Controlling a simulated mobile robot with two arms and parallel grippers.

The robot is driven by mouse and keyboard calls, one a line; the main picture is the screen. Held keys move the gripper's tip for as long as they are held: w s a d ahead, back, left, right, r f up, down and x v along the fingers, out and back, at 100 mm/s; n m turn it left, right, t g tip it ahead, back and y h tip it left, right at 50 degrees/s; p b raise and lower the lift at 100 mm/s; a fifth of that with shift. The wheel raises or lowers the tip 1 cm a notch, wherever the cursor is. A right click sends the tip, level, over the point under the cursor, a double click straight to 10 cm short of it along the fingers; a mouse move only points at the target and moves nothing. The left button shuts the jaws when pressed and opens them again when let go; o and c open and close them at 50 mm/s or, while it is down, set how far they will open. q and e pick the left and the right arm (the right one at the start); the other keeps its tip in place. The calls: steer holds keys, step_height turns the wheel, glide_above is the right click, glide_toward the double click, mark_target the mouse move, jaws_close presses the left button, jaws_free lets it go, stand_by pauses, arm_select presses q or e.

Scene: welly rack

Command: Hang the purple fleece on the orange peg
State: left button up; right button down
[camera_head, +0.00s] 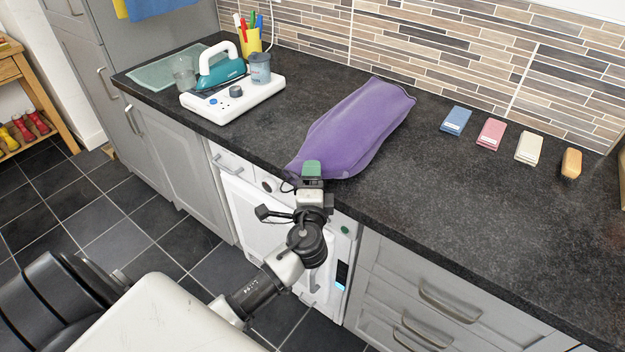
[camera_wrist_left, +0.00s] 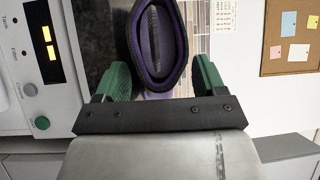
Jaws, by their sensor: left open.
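The purple fleece (camera_head: 355,128) lies lengthwise and slanted on the dark worktop, its near end at the front edge. My left gripper (camera_head: 312,172), with green fingertips, is at that near end. In the left wrist view the gripper (camera_wrist_left: 161,76) is open, one green finger on each side of the fleece's end (camera_wrist_left: 172,42). That end shows a dark rim around a purple hollow. I cannot tell whether either finger touches it. No orange peg can be made out in either view. My right gripper is not in view.
A white board (camera_head: 233,100) with a teal iron (camera_head: 222,74) stands left of the fleece, near a yellow pen cup (camera_head: 250,42). Several small blocks and a brush (camera_head: 571,163) line the back right. The worktop (camera_head: 470,215) right of the fleece is clear. Drawers (camera_head: 430,300) are below.

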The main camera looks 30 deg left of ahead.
arm_select(q)
steer(key=shift+s+d+f, duration=0.15)
steer(key=shift+s+f, duration=0.05)
steer(key=shift+f, duration=0.2)
steer(key=a+b+v, duration=0.1)
steer(key=b+v, duration=0.2)
steer(key=v, duration=0.7)
steer(key=shift+s+r, duration=0.25)
steer(key=shift+s, duration=0.15)
steer(key=shift+f, duration=0.1)
